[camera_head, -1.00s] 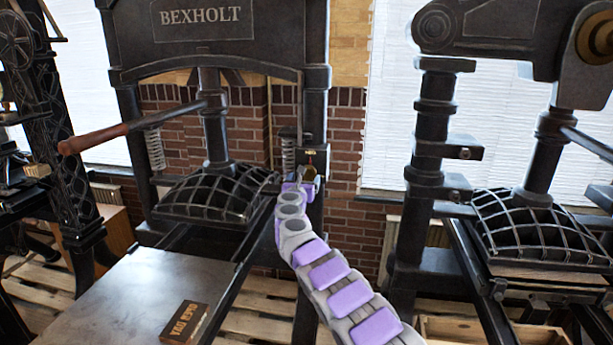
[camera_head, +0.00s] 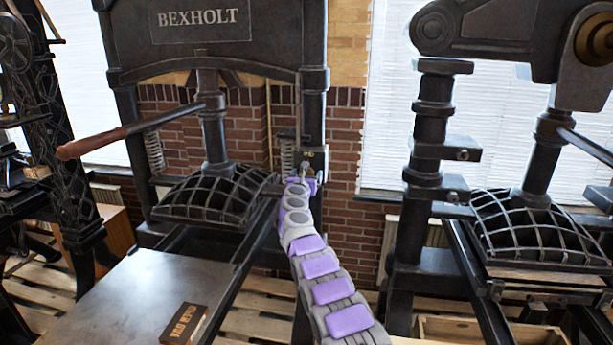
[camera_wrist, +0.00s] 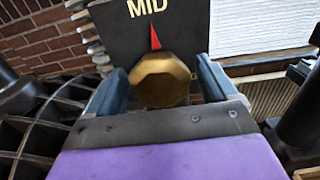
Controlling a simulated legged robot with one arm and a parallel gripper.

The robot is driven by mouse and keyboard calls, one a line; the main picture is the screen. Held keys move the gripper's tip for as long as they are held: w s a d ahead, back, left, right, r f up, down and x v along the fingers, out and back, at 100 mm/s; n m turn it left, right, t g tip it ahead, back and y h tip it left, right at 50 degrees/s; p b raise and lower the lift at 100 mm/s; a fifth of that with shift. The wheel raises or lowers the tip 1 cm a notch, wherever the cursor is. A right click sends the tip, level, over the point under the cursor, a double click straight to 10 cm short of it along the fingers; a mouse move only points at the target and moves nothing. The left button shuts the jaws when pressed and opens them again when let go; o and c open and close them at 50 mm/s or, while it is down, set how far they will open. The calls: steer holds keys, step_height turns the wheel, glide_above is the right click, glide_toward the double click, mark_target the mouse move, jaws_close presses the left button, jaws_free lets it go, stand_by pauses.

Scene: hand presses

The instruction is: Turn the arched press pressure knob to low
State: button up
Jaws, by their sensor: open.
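The arched press (camera_head: 118,100), black and marked BEXHOLT, stands left of centre in the head view. Its pressure knob (camera_wrist: 160,82) is a faceted brass knob in the wrist view. A red pointer (camera_wrist: 155,38) above it points up at the word MID on a dark plate (camera_wrist: 185,30). My gripper (camera_wrist: 162,72) is open, with one blue-grey finger on each side of the knob. Whether the fingers touch it I cannot tell. In the head view my gripper (camera_head: 303,178) is at the press's right post, and the knob is not discernible there.
The press's long handle (camera_head: 130,131) sticks out to the left. A flat metal bed (camera_head: 130,285) with a small dark box (camera_head: 184,323) lies in front. Another press (camera_head: 436,120) stands at the right, with a gap between it and my arm.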

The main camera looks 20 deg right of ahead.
steer(key=shift+w+d+f, duration=0.1)
steer(key=shift+d, duration=0.05)
steer(key=shift+c, duration=0.4)
steer(key=c, duration=0.9)
